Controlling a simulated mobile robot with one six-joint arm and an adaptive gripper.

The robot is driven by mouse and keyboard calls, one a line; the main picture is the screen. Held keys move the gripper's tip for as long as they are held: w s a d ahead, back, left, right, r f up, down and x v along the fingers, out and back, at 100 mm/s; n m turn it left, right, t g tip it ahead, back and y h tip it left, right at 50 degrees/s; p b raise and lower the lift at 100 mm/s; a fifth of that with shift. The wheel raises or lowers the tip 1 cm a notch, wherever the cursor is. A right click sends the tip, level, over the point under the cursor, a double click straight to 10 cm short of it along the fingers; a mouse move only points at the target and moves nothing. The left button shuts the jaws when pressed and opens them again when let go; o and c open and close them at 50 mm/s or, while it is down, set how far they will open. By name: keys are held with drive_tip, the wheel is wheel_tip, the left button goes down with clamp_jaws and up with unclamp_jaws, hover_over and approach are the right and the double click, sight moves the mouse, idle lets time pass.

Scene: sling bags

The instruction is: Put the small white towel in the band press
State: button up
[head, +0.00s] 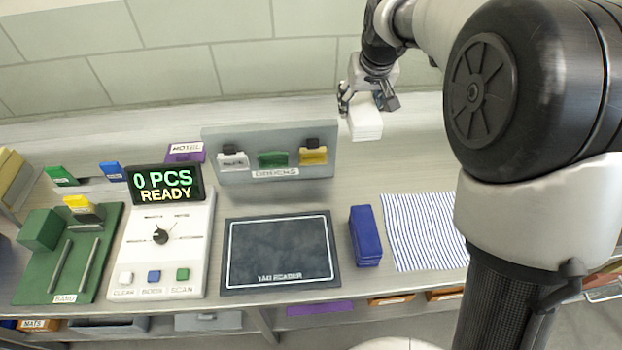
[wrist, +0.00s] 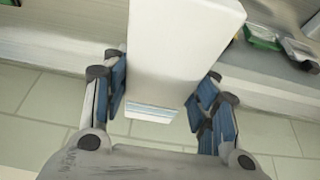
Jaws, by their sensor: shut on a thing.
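The small white towel (head: 365,124) is a folded white block at the back of the counter, right of the order rack. My gripper (head: 367,101) is shut on it from above. In the wrist view the towel (wrist: 182,45) sits between the two blue-padded fingers of my gripper (wrist: 165,100). I cannot tell whether its underside is clear of the counter. The band press (head: 109,262), a green base with a green block, two metal rails and a BAND label, stands at the far left, well away from my gripper.
A white console (head: 195,250) with a "0 PCS READY" display stands right of the press. A grey rack (head: 322,133) with coloured clips stands behind a dark reader pad (head: 280,255). A blue folded stack (head: 365,236) and a striped cloth (head: 424,230) lie to the right.

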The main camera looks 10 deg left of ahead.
wheel_tip(320, 180, down, 28)
drive_tip(key=b, duration=0.7)
drive_tip(key=shift+r, duration=0.1)
drive_tip(key=shift+b, duration=0.35)
drive_tip(key=o, duration=1.1)
drive_tip(key=shift+f, duration=0.2)
drive_tip(key=p+v, duration=0.3)
drive_tip(key=v, duration=0.9)
drive_tip(key=shift+r, duration=0.25)
